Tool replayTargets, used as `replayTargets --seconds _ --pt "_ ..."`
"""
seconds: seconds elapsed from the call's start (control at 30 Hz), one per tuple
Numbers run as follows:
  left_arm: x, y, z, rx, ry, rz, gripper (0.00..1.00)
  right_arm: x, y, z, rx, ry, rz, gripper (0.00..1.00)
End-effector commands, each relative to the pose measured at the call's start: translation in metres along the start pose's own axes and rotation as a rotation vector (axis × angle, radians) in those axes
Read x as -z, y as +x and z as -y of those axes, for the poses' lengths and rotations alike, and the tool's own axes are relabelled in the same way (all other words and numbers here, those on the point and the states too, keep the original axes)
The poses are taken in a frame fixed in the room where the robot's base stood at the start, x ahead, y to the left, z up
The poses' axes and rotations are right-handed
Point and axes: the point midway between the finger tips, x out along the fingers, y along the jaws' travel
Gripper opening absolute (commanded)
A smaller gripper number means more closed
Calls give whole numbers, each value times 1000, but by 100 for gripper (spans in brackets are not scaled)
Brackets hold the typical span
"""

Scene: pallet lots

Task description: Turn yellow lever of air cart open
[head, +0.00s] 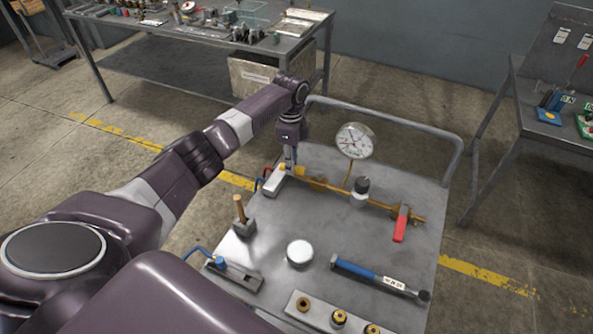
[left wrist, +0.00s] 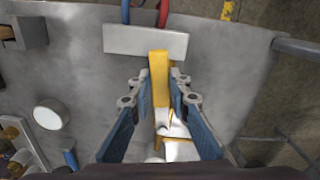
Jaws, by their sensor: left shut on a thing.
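The air cart (head: 335,235) is a grey metal-topped cart with a brass pipe (head: 375,203) running across it. My left gripper (head: 290,160) reaches down over the back left of the cart, at the pipe's left end. In the left wrist view my left gripper (left wrist: 159,88) has its two blue-padded fingers on either side of the yellow lever (left wrist: 159,68) and is shut on it. The lever's far end lies by a pale block (left wrist: 145,41) with a red and a blue hose. In the head view the gripper partly hides this spot. My right gripper is not in view.
A pressure gauge (head: 355,141) and a red-handled valve (head: 401,224) are on the pipe. Workbenches stand behind and at right.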

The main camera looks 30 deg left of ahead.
Motion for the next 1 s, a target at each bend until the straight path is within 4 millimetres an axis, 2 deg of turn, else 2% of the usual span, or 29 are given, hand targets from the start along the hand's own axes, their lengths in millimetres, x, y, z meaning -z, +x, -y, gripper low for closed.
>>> replayTargets --seconds 0.03,0.3,0.9,0.93,1.0 --pt "0 1 5 6 25 -3 0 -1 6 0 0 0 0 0" --pt "-1 0 14 7 140 -2 0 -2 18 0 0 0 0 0" --pt "0 -3 18 10 185 -1 0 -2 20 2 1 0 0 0" --pt "0 -3 18 11 185 -1 18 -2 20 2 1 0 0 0" --pt "0 -3 18 11 185 -1 26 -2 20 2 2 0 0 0"
